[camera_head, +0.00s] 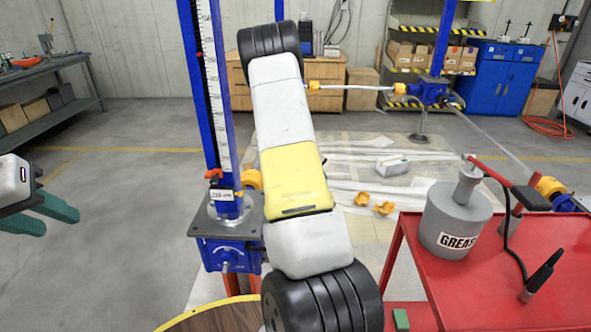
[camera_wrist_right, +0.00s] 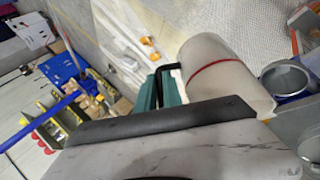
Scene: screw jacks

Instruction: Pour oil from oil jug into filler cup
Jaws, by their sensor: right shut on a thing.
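The oil jug (camera_wrist_right: 218,72) is a pale cylinder with a red line around it, in the right wrist view. My right gripper (camera_wrist_right: 166,88), with teal fingers, is shut on its black handle. A round grey metal cup (camera_wrist_right: 287,79), which looks like the filler cup, is close to the right end of the jug. Whether they touch, and whether oil flows, I cannot tell. In the head view, the jug and right gripper are hidden, and I cannot make out the cup. My left gripper (camera_head: 42,213) is open and empty at the left edge.
A blue screw jack (camera_head: 228,252) with a tall scaled column stands left of centre. A red cart (camera_head: 500,262) at the right carries a grey grease can (camera_head: 455,213). Orange parts (camera_head: 383,208) lie on the floor sheet. A grey workbench (camera_head: 45,68) is at the far left.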

